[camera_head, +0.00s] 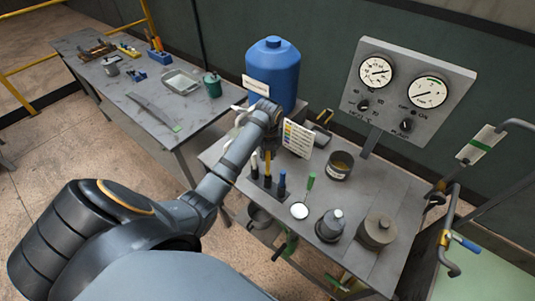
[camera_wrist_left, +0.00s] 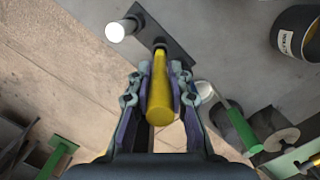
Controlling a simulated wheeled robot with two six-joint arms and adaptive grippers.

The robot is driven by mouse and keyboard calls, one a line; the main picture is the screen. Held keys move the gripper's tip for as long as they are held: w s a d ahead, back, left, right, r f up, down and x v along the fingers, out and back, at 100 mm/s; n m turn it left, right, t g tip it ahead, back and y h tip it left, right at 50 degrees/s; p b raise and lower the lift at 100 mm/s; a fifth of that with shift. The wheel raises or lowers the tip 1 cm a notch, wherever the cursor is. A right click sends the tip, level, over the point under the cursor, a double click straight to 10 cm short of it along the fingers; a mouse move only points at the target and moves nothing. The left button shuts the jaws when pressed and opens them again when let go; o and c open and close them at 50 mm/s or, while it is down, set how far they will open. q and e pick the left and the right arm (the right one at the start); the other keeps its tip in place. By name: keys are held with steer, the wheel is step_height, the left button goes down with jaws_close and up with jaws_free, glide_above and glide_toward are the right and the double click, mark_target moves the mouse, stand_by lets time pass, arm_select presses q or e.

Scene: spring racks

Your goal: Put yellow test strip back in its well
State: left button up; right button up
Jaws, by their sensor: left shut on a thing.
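The yellow test strip (camera_head: 267,161) is held by my left gripper (camera_head: 268,148), upright above the small dark rack (camera_head: 265,186) on the near table. In the left wrist view my left gripper (camera_wrist_left: 160,100) is shut on the yellow strip (camera_wrist_left: 159,90), and its far end points at a dark spot on the rack (camera_wrist_left: 172,38). I cannot tell whether the tip is inside the well. A white-topped strip (camera_head: 254,166) and a blue strip (camera_head: 281,184) stand in the rack on either side. The white-topped strip also shows in the left wrist view (camera_wrist_left: 117,31). My right gripper is out of view.
A blue tank (camera_head: 272,68) and a colour chart (camera_head: 297,138) stand behind the rack. A gauge panel (camera_head: 406,90) rises behind.

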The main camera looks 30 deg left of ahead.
arm_select(q)
steer(key=shift+f+b, duration=0.6)
steer(key=shift+f, duration=0.8)
steer(key=shift+f+b, duration=1.15)
steer(key=shift+f, duration=1.55)
steer(key=o, duration=0.9)
steer(key=shift+r, duration=0.3)
steer(key=r, duration=0.7)
steer(key=shift+s+d, duration=0.3)
steer(key=shift+s, duration=0.05)
steer(key=shift+f, duration=0.1)
